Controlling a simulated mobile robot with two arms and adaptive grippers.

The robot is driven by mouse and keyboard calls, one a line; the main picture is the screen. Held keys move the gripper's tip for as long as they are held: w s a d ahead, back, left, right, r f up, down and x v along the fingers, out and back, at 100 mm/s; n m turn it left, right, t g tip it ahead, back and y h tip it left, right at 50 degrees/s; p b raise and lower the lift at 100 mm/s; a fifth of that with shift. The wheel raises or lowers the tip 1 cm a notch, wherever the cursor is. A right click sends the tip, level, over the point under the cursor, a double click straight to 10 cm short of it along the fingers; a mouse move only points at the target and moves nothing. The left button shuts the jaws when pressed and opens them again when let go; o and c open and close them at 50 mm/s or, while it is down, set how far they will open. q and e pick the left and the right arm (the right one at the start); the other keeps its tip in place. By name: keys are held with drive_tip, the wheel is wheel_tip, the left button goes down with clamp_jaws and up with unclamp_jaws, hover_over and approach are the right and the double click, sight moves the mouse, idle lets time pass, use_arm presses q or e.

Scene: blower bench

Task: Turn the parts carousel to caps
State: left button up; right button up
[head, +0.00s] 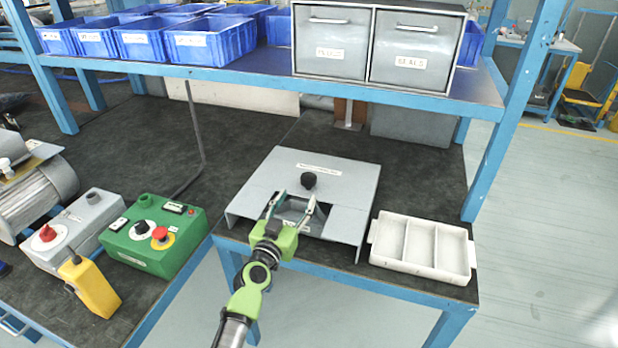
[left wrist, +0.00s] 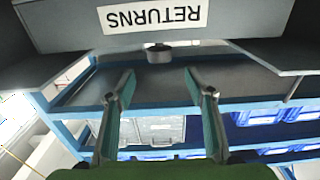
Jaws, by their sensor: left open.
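The parts carousel is under a grey sheet-metal cover (head: 346,190) on the right part of the bench, with a black knob (head: 308,181) and a white label on top. The cover has a cut-out at its front. My left gripper (head: 293,203) is open at this cut-out, just in front of the knob. In the left wrist view the open fingers (left wrist: 160,86) have nothing between them, and a dark knob (left wrist: 159,54) is beyond them. A grey face labelled RETURNS (left wrist: 152,15) shows upside down there. No caps label is readable. My right gripper is out of view.
A white divided tray (head: 423,246) stands right of the cover. Left are a green control box (head: 152,234), a grey box with a red knob (head: 72,233) and a yellow handset (head: 91,287). The shelf above holds blue bins (head: 212,40) and grey drawers, one labelled SEALS (head: 413,50).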

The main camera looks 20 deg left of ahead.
sight(306, 183)
use_arm(q)
drive_tip(key=w, duration=0.4)
drive_tip(key=shift+f, duration=0.2)
drive_tip(key=w+b, duration=0.2)
drive_tip(key=w, duration=0.3)
drive_tip(key=shift+w+d, duration=0.15)
drive_tip(key=shift+w, duration=0.7)
clamp_jaws()
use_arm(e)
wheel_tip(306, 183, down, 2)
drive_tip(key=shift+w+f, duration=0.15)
use_arm(q)
drive_tip(key=shift+r+y, duration=0.1)
drive_tip(key=shift+y, duration=0.2)
